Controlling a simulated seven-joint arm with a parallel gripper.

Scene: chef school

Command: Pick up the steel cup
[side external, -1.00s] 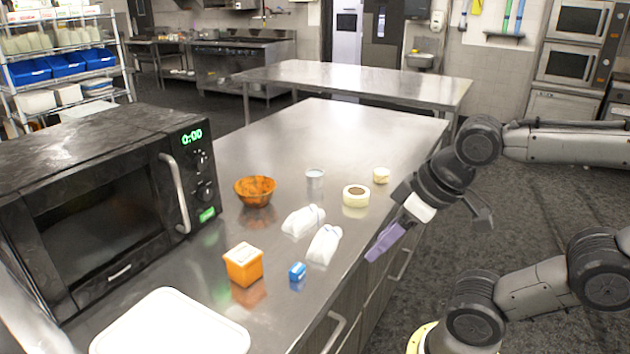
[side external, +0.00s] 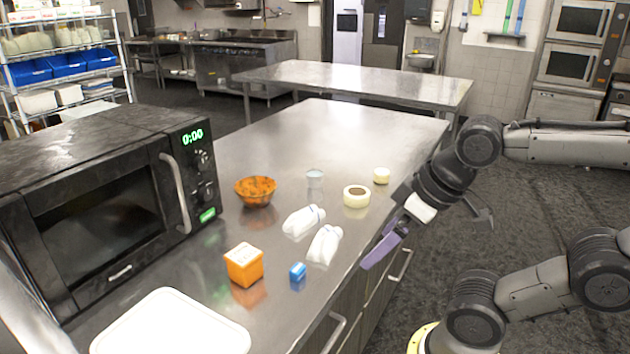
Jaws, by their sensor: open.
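The steel cup (side external: 315,179) is a small silvery cylinder standing upright on the steel counter (side external: 300,130). It stands between the orange bowl (side external: 255,191) and a cream tape roll (side external: 356,196). My gripper (side external: 385,245), with purple fingers, hangs at the right edge of the counter, to the right of and nearer the camera than the cup. It is open and apart from the cup, and I see nothing between its fingers.
Two white bottles (side external: 325,244) lie in front of the cup. An orange box (side external: 243,264), a small blue block (side external: 297,271) and a white tray (side external: 170,325) are nearer. A small cream roll (side external: 381,175) is behind right. A microwave (side external: 100,210) fills the left side.

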